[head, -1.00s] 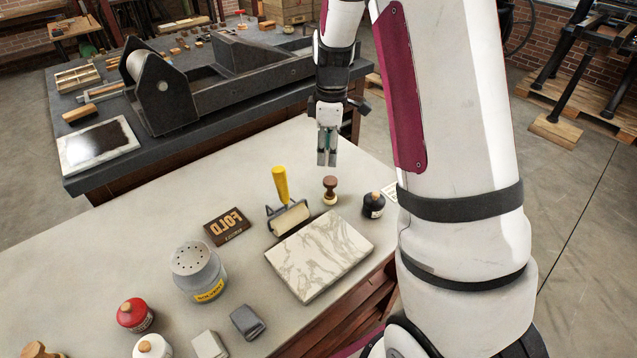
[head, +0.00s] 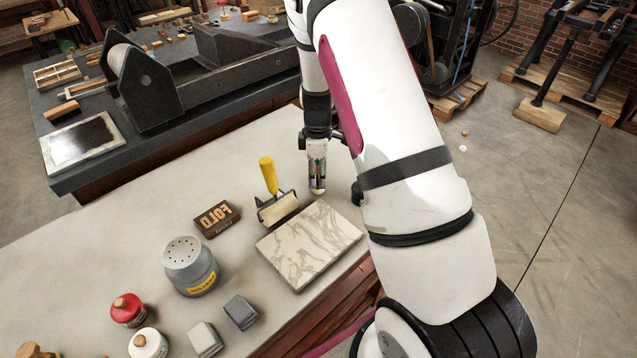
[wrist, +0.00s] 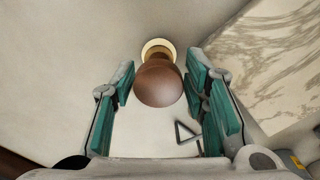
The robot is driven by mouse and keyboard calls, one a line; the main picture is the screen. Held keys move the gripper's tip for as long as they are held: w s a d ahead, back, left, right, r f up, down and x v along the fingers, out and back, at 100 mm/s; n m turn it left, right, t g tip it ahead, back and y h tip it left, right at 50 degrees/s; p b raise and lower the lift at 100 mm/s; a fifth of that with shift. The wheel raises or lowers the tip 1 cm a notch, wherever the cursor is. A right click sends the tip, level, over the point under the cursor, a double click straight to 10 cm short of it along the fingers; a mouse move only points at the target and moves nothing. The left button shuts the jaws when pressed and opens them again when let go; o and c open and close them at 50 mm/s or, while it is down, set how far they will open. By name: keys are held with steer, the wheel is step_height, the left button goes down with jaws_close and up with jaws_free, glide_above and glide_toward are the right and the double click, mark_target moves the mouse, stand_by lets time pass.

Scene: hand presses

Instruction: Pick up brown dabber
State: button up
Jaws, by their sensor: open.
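The brown dabber (wrist: 158,84) has a round brown knob, a narrow neck and a pale cream base (wrist: 158,48). In the wrist view its knob lies between the two teal-padded fingers of my gripper (wrist: 161,68), with space left on both sides. In the head view my gripper (head: 317,158) points down over the dabber. There, only the pale lower end of the dabber (head: 317,189) shows clearly below the fingers, and its knob is hidden. My gripper is open around the dabber, which stands on the pale tabletop.
The marbled slab (head: 309,244) lies close in front of the dabber. A yellow-handled roller (head: 270,180) stands to its left. My arm covers the area to the right.

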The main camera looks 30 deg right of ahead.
steer(key=shift+d+f, duration=0.1)
steer(key=shift+f, duration=1.45)
steer(key=c, duration=0.9)
steer(key=shift+c, duration=0.2)
steer(key=shift+w+r, duration=0.1)
steer(key=shift+r, duration=0.05)
